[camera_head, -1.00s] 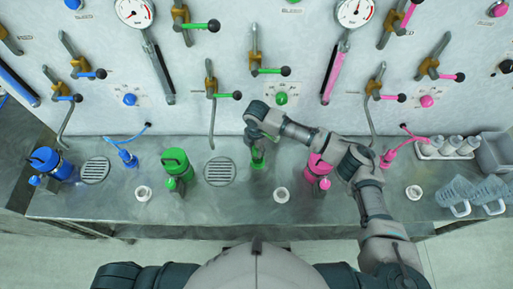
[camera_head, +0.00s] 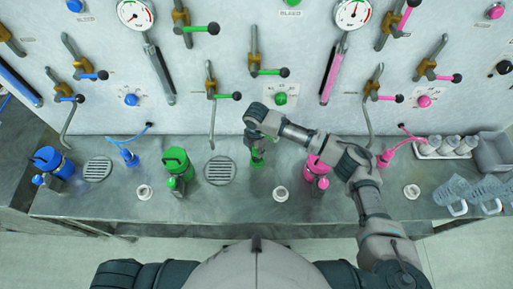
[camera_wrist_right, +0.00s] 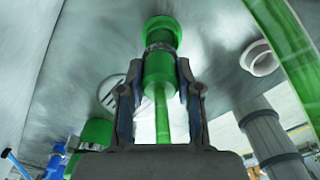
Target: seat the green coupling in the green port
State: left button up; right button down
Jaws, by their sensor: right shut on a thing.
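My right gripper (camera_head: 258,146) reaches over the bench in the middle of the head view. In the right wrist view its two fingers (camera_wrist_right: 159,90) are shut on the green coupling (camera_wrist_right: 159,69), one on each side of its body. A thin green hose (camera_wrist_right: 163,118) runs from the coupling back toward the wrist. Beyond the body are a grey band and a wider green end (camera_wrist_right: 163,29); I cannot tell whether that end is part of the coupling or the green port. In the head view the coupling (camera_head: 257,160) is partly hidden by the gripper. My left gripper is out of view.
A green canister (camera_head: 176,161) stands left of a round drain (camera_head: 219,171). A pink canister (camera_head: 315,170) stands close to my right forearm. A white ring (camera_head: 281,194) lies in front. Levers and gauges fill the wall behind. Clear jugs (camera_head: 457,194) stand at right.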

jog(key=shift+d+f, duration=0.1)
dwell(0.3)
jog(key=shift+d+f, duration=0.1)
jog(key=shift+f, duration=0.45)
jog(key=shift+f, duration=0.1)
jog(key=shift+f, duration=0.7)
jog(key=c, duration=0.7)
grip_release()
